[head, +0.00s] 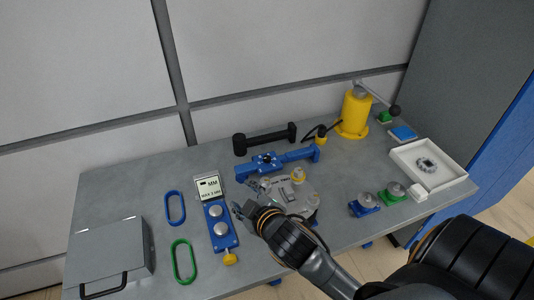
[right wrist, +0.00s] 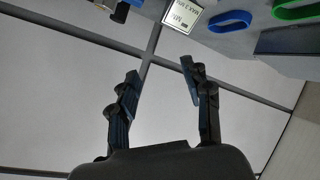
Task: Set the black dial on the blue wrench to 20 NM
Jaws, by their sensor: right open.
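The blue wrench (head: 299,155) lies on the grey table, toward the back and right of the middle. A small black dial (head: 267,158) shows on its left-hand part; its setting is too small to read. My right gripper (head: 245,208) is in front of the wrench and a little left of it, apart from it. In the right wrist view the right gripper (right wrist: 158,74) has its two fingers spread with nothing between them, and the pale wall panels lie behind. My left gripper is not in view.
A black tool (head: 264,139) lies behind the wrench. A yellow press (head: 354,114) and white tray (head: 449,174) are at right. Blue (head: 176,208) and green (head: 184,262) rings and a grey case (head: 108,252) are at left.

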